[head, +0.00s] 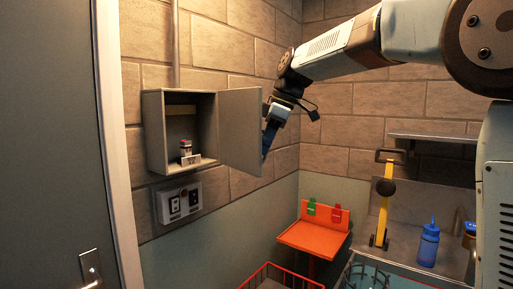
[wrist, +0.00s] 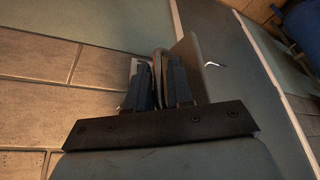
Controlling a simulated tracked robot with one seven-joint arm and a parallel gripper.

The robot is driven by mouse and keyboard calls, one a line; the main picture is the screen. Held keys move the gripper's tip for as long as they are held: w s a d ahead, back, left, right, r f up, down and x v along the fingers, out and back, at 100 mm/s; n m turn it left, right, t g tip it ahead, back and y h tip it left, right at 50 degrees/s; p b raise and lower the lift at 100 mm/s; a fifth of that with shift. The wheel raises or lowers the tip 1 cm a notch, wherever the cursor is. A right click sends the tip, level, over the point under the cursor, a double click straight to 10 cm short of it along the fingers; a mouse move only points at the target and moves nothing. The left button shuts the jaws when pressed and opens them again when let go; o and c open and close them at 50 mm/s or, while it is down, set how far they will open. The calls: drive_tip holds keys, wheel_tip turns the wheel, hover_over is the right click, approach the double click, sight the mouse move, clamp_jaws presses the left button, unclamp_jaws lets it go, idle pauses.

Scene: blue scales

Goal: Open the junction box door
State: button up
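The grey junction box (head: 152,132) is mounted on the block wall in the head view. Its door (head: 238,130) stands wide open, swung out to the right, and the inside shows. My gripper (head: 267,140) is at the door's free right edge, with its blue fingers pointing down. In the wrist view, the two blue fingers (wrist: 160,85) stand close together on either side of a thin grey-brown piece that seems part of the door. The exact contact is partly hidden.
A small device (head: 186,150) sits inside the box, and a switch panel (head: 180,202) is below it. A grey room door (head: 50,150) is at the left. An orange table (head: 312,238), a yellow-handled tool (head: 385,200) and a blue bottle (head: 428,246) are at lower right.

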drive_tip(key=v, duration=1.2)
drive_tip(key=shift+d+r, duration=0.15)
drive_tip(key=shift+r, duration=0.2)
drive_tip(key=s+d+f+m+t+h, duration=0.2)
drive_tip(key=s+d+f+m, duration=0.7)
drive_tip(key=s+d+f, duration=0.2)
drive_tip(key=s+d+f+m+t+h, duration=0.2)
drive_tip(key=s+d+f+m, duration=0.7)
drive_tip(key=s+f, duration=0.5)
wheel_tip(320, 180, down, 2)
drive_tip(key=d+t, duration=0.1)
drive_tip(key=d, duration=0.1)
drive_tip(key=shift+d+t+h, duration=0.3)
drive_tip(key=shift+d, duration=0.1)
